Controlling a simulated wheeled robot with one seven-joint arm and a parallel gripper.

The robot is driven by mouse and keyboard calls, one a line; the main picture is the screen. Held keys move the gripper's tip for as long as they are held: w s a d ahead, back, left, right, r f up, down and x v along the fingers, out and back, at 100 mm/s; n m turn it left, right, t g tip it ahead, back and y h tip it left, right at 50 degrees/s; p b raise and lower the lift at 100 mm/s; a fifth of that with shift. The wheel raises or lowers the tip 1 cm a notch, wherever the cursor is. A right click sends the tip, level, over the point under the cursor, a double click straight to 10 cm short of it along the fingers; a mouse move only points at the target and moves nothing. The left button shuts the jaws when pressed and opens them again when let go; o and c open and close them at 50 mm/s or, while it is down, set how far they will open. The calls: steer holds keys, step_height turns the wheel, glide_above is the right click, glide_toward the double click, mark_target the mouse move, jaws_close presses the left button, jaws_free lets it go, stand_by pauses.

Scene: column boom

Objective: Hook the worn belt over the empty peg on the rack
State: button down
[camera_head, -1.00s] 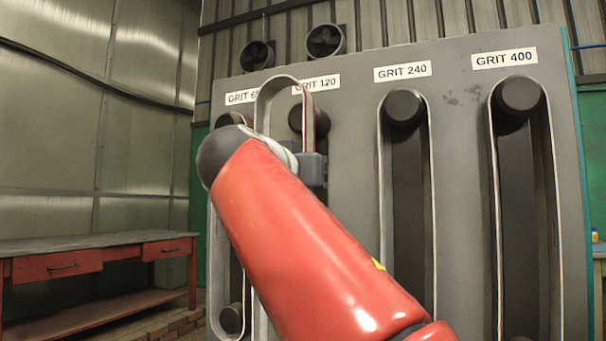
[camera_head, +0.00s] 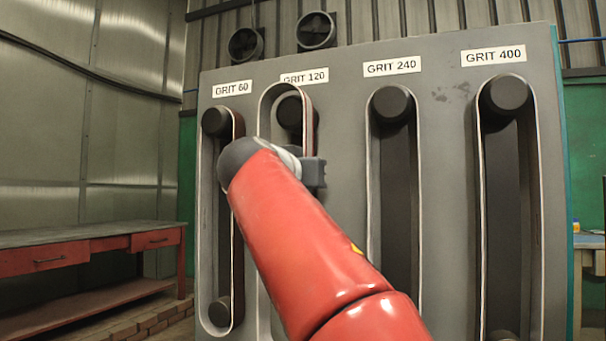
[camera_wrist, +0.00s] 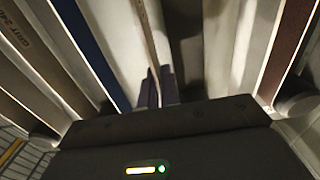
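The worn belt (camera_head: 266,112) is a pale-edged loop with a dark reddish face, in front of the rack (camera_head: 345,130) below the GRIT 120 label. Its rounded top stands above the dark GRIT 120 peg (camera_head: 289,113), with a gap between them. In the head view the peg lies inside the loop's outline; I cannot tell how far the loop is over it in depth. My gripper (camera_wrist: 158,88) is shut on the belt's right strand; the wrist view shows the belt's thin edge between the fingers. My red arm hides much of the lower belt.
Belts hang on the neighbouring pegs: GRIT 60 (camera_head: 237,200) on the left, GRIT 240 (camera_head: 419,190) and GRIT 400 (camera_head: 537,180) on the right. A red workbench (camera_head: 90,245) stands at the left. Two round dark fittings (camera_head: 316,30) show above the rack.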

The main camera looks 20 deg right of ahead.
steer(key=p+x, duration=0.1)
steer(key=x, duration=0.5)
steer(key=shift+d+p, duration=0.2)
steer(key=shift+p, duration=0.15)
steer(key=shift+w, duration=0.15)
steer(key=shift+w+d+f+b, duration=0.1)
steer(key=shift+f+b, duration=0.3)
stand_by(0.8)
steer(key=c, duration=1.2)
jaws_free()
steer(key=shift+c, duration=0.2)
steer(key=b+v, duration=0.3)
steer(key=v, duration=0.4)
